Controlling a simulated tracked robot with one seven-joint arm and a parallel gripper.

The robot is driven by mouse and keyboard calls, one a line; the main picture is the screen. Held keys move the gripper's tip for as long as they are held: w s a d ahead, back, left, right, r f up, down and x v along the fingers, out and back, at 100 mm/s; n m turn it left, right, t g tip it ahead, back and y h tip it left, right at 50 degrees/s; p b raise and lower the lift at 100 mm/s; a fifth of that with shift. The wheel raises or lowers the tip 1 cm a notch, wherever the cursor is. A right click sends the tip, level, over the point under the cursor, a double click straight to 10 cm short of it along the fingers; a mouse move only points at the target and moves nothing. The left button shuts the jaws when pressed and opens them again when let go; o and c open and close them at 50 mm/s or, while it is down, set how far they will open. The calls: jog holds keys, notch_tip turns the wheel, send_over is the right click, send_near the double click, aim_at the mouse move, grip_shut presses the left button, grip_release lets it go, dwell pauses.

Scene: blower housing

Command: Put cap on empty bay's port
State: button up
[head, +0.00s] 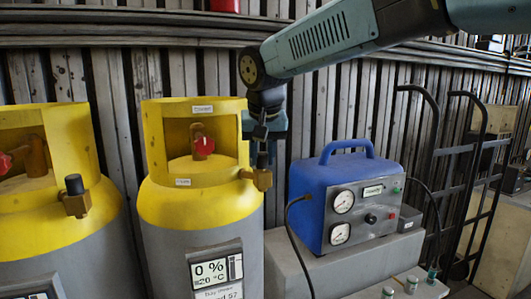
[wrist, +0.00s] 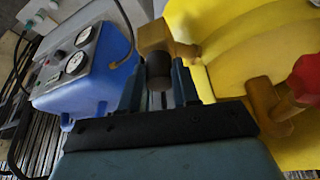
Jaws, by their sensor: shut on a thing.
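The middle cylinder (head: 200,215), yellow above and grey below, has a display (head: 213,270) reading 0 %. Its brass port (head: 262,180) sticks out at the right of the yellow shoulder; it also shows in the wrist view (wrist: 154,38). My gripper (head: 262,150) is above this port, pointing down. In the wrist view my gripper (wrist: 158,88) is shut on a dark round cap (wrist: 158,72). The cap is in line with the brass port and looks close to or against it; I cannot tell whether it is seated. The left cylinder (head: 75,235) has a black cap (head: 74,184) on its port.
A blue gauge box (head: 315,190) with a hose stands on a grey block (head: 290,262), right of the port. Small fittings (head: 411,284) stand at the lower right. The middle cylinder's yellow collar (head: 153,140) and red valve knob (head: 204,146) are left of my gripper.

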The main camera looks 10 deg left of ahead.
jog(key=shift+f, duration=0.25)
jog(key=o, duration=1.1)
jog(key=v, duration=1.3)
jog(key=shift+s+d+r, duration=0.15)
jog(key=shift+s+r, duration=0.05)
jog(key=shift+r, duration=0.05)
jog(key=s+d+f+m, duration=0.1)
jog(key=d+f, duration=0.3)
jog(key=d, duration=0.7)
jog(key=s+d+f+m, duration=0.15)
jog(key=d+f, duration=0.25)
jog(key=d, duration=0.6)
jog(key=shift+m+t+h, duration=0.45)
jog(key=shift+t+h, duration=0.15)
jog(key=shift+t, duration=0.1)
jog(key=s+d+f, duration=0.3)
jog(key=d+f, duration=0.1)
jog(key=s+d+f, duration=0.7)
jog(key=d+f, duration=0.2)
jog(key=shift+s+d+f, duration=0.1)
jog(key=shift+s+f, duration=0.05)
